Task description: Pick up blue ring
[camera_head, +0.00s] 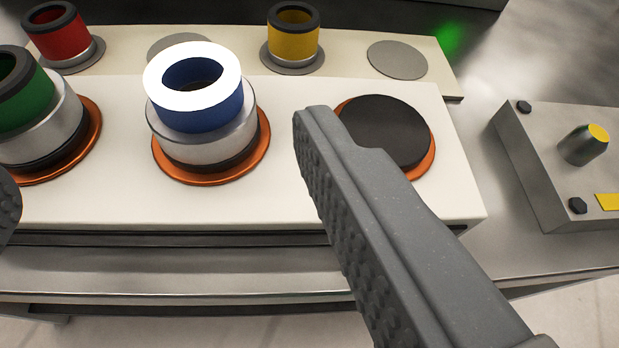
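The blue ring (205,107) has a bright white top face and a dark centre hole. It sits upright on a silver cylinder with an orange base ring, in the middle of the white block (290,195). My gripper (155,160) is open. Its right finger (345,190) is to the right of the blue ring, and only the edge of its left finger (8,205) shows at the left border. The blue ring lies between the fingers in the picture, with no finger seen touching it.
A green ring (22,95) stands on a similar base at left. A red ring (58,35) and a yellow ring (293,35) stand on the rear strip. A black disc (385,130) lies right. A grey box (560,150) with a knob is at far right.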

